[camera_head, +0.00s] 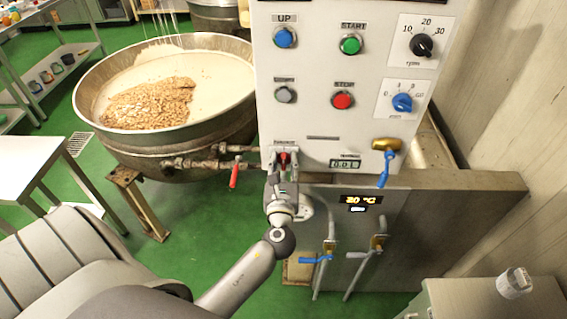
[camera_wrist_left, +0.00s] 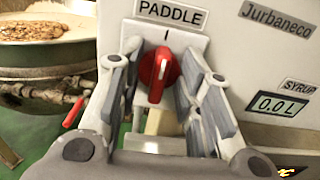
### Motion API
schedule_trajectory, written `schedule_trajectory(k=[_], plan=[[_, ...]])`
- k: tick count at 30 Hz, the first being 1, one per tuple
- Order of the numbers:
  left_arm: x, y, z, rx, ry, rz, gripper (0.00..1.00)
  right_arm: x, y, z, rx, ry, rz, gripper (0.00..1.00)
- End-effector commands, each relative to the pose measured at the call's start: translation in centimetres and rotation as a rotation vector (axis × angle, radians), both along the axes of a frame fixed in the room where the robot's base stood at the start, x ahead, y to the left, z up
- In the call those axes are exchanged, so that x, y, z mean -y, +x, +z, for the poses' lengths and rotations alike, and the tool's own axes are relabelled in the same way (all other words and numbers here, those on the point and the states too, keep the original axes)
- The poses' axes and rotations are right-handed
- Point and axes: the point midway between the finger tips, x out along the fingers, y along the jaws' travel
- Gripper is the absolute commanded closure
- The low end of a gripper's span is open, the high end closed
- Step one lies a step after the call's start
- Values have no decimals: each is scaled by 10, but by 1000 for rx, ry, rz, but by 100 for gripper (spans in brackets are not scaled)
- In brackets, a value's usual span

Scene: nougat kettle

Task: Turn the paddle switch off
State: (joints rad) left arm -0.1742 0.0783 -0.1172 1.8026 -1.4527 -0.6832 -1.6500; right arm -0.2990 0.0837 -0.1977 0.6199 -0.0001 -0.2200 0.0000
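The paddle switch (camera_wrist_left: 160,68) is a red rotary knob on the white control panel, under a PADDLE label (camera_wrist_left: 170,14). Its grip bar stands about upright, pointing toward the "I" mark above it. In the head view the red knob (camera_head: 284,157) shows low on the panel, partly hidden by my gripper. My left gripper (camera_wrist_left: 155,85) is open in front of the panel, with one finger on each side of the knob. A gap shows between the knob and each finger. In the head view the left gripper (camera_head: 283,172) reaches up from below. My right gripper is not in view.
A large kettle (camera_head: 245,120) with nuts in a pale mass stands left of the panel. A red-handled valve (camera_head: 235,174) is close to my left gripper. A blue-handled valve (camera_head: 384,168) and the syrup display (camera_head: 345,164) are to the right. Blue-handled taps (camera_head: 316,260) hang below.

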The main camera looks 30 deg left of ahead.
Motion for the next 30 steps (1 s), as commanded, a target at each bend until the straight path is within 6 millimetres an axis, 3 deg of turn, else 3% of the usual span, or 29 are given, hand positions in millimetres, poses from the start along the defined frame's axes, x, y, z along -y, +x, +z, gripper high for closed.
schedule_trajectory(k=[5,13,30], plan=[[0,0,0,0,0,0,67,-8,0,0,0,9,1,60],[0,0,0,0,0,0,100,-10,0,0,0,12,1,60],[-1,-1,-2,71,-114,0,100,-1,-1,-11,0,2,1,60]])
